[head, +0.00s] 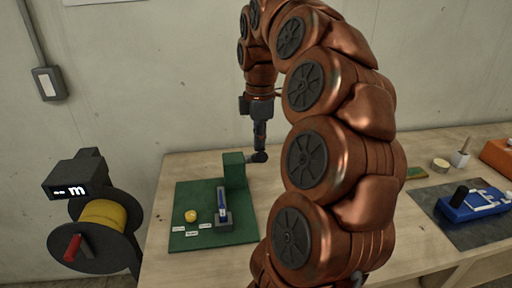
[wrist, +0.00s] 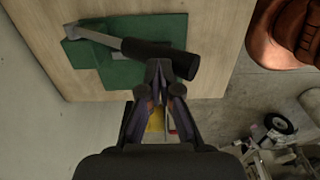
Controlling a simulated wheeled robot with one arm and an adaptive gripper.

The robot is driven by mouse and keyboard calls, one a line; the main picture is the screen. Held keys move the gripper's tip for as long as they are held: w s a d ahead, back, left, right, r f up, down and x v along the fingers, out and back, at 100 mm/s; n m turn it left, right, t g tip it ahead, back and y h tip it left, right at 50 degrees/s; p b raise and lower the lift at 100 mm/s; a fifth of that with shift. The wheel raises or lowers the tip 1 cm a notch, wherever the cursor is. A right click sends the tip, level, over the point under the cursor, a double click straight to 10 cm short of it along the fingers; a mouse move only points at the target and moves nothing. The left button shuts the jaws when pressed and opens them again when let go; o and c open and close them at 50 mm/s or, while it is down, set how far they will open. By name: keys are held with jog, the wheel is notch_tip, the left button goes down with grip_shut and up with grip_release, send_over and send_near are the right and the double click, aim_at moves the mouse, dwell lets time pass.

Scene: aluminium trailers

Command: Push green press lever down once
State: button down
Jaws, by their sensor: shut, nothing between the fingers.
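The green press (head: 234,172) stands on a green mat (head: 185,240) on the wooden table. Its lever ends in a black grip (head: 258,157) that sticks out right of the green column. In the wrist view the lever shows as a grey bar with a thick black grip (wrist: 150,52), lying over the green mat (wrist: 122,72). My gripper (head: 259,148) points down just above the black grip. In the wrist view my gripper's shut fingertips (wrist: 160,72) overlap the grip's edge and hold nothing. I cannot tell whether they touch it.
A yellow ball (head: 190,216) and several white labels lie on the mat beside a blue-and-grey part (head: 223,208). A cable reel (head: 103,213) stands left of the table. A blue device (head: 472,204) sits on a dark mat at the right. The wall is close behind.

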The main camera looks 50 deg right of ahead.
jog(key=shift+r+p, duration=1)
jog(key=shift+r, duration=0.85)
jog(key=shift+w+a, duration=0.1)
jog(key=shift+w, duration=0.05)
jog(key=s+a+f+m, duration=0.2)
jog(key=a+f, duration=0.1)
jog(key=a, duration=0.7)
jog(key=s+a+f+m, duration=0.2)
jog(key=a+f, duration=0.1)
jog(key=a, duration=0.6)
jog(key=s+a+f+m+g, duration=0.1)
jog(key=s+a+f+m, duration=0.5)
jog(key=s, duration=0.7)
notch_tip(320, 180, down, 5)
jog(key=shift+s+a+r+m+g, duration=0.2)
jog(key=shift+s+a+m+g, duration=0.15)
jog(key=shift+a, duration=0.8)
